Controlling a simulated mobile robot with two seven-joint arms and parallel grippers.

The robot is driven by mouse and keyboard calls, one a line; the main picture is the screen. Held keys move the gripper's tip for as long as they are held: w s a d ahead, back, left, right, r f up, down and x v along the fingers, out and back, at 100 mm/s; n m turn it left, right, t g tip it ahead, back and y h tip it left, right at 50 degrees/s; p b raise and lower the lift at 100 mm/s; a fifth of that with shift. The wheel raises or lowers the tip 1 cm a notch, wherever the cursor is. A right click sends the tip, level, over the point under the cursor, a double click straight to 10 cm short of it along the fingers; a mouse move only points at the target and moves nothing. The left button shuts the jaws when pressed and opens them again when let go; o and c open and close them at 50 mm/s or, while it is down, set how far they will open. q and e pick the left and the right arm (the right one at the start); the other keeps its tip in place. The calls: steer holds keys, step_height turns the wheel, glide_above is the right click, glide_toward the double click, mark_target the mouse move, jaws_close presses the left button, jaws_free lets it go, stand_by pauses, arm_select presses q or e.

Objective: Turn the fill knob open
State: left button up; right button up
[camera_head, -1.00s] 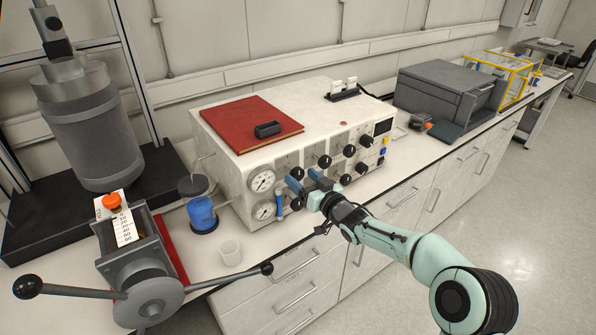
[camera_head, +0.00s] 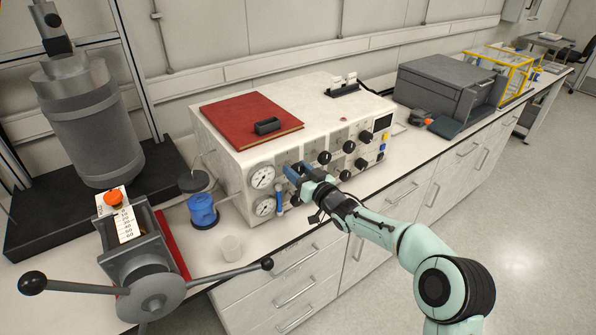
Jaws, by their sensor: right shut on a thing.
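The white control box (camera_head: 215,158) stands on the bench, its front panel carrying two round gauges and several black knobs. My right gripper (camera_head: 293,172) reaches the panel just right of the gauges, its blue fingers shut at the leftmost knob position. The knob between the fingers is mostly hidden by them, and I cannot read its label or its angle. Other black knobs, such as the upper middle knob (camera_head: 324,158), show clear to the right of the gripper. My left gripper is not in view.
A red binder (camera_head: 240,118) with a small black tray lies on the box. A grey instrument (camera_head: 445,88) stands to the right.

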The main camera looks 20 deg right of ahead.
steer(key=n+b, duration=0.2)
steer(key=n, duration=0.1)
steer(key=shift+f+n+b, duration=0.1)
steer(key=shift+n+b, duration=0.2)
steer(key=n+b, duration=0.3)
steer(key=n, duration=0.3)
steer(key=shift+a+b, duration=0.1)
steer(key=shift+b, duration=0.2)
steer(key=n+b, duration=0.1)
steer(key=n, duration=0.3)
steer(key=shift+b, duration=0.4)
arm_select(q)
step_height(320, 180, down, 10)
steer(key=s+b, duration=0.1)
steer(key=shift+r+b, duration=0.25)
steer(key=shift+b, duration=0.15)
arm_select(e)
steer(key=shift+n, duration=2)
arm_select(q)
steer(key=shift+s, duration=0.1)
arm_select(e)
steer(key=o, duration=1)
steer(key=shift+o, duration=0.2)
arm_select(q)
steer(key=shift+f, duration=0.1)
arm_select(e)
steer(key=shift+s, duration=0.1)
